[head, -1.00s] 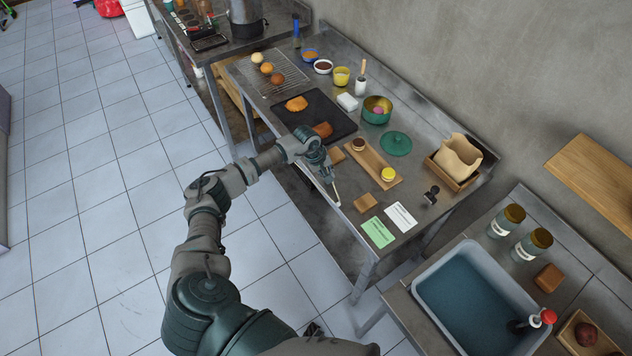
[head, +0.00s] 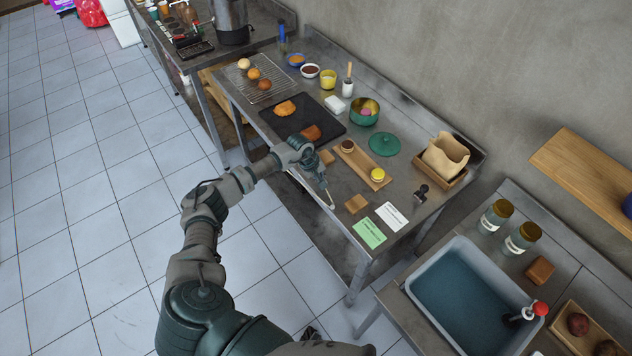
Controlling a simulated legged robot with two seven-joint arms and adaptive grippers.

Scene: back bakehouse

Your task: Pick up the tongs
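My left gripper (head: 325,193) points down at the front edge of the steel table (head: 400,170), left of a small brown block. A thin pale piece shows at its fingertips. I cannot tell whether this is part of the tongs or of the fingers, nor whether the fingers are open or shut. A thin light line runs along the table edge beside the gripper, partly hidden by my arm. No tongs can be made out clearly elsewhere. My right gripper is out of view.
Near the gripper lie a wooden board (head: 360,165) with two small round items, the brown block (head: 356,203), a green card (head: 369,233) and a white card (head: 391,216). A black tray (head: 335,122) lies behind. A water-filled basin (head: 414,277) stands at right front.

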